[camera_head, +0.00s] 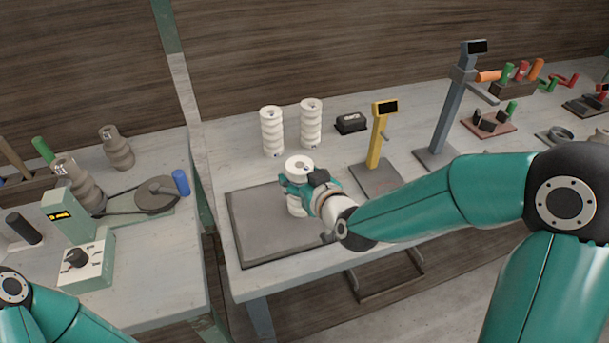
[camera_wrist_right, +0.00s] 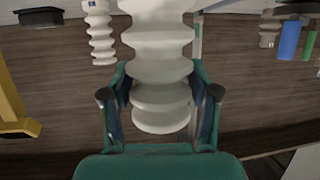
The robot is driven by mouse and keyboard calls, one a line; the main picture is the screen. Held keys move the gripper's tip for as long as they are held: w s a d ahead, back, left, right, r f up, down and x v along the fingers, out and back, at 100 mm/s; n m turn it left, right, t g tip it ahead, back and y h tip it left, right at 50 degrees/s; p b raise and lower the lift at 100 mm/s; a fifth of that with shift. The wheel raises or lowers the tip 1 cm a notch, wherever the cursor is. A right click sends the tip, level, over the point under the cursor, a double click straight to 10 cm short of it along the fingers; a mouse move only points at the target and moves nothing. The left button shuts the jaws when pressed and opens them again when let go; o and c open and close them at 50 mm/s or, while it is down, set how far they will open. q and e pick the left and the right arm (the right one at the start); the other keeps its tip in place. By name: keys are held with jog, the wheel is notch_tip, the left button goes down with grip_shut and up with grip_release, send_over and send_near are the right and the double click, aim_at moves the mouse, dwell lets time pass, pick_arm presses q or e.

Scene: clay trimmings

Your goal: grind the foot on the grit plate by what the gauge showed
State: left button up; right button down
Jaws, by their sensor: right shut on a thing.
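A white ribbed post (camera_head: 298,166) stands roughly upright in my right gripper (camera_head: 309,188), over the dark grit plate (camera_head: 262,240). The fingers are closed around its sides. In the right wrist view the same post (camera_wrist_right: 160,45) runs between the two fingers of my right gripper (camera_wrist_right: 160,95). Its lower end is mostly behind the gripper in the head view, so I cannot tell whether its foot touches the plate. A yellow stand with a dark display (camera_head: 377,135), perhaps the gauge, is behind and right of the plate. My left gripper is out of view.
Two more white ribbed posts (camera_head: 272,132) (camera_head: 311,124) stand behind the plate, near a small black box (camera_head: 351,123). A tall grey stand with a display (camera_head: 450,110) is farther right. A gap separates the left bench (camera_head: 180,275), which carries grey-brown ribbed posts (camera_head: 116,150).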

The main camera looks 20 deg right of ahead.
jog(key=shift+a, duration=0.35)
jog(key=shift+s+a, duration=0.1)
jog(key=shift+a, duration=1)
jog(key=shift+a, duration=0.1)
jog(key=shift+a, duration=2.15)
jog(key=shift+d+b, duration=0.8)
jog(key=shift+d, duration=1.65)
jog(key=shift+d+b, duration=0.55)
jog(key=shift+d, duration=0.6)
jog(key=shift+d, duration=0.1)
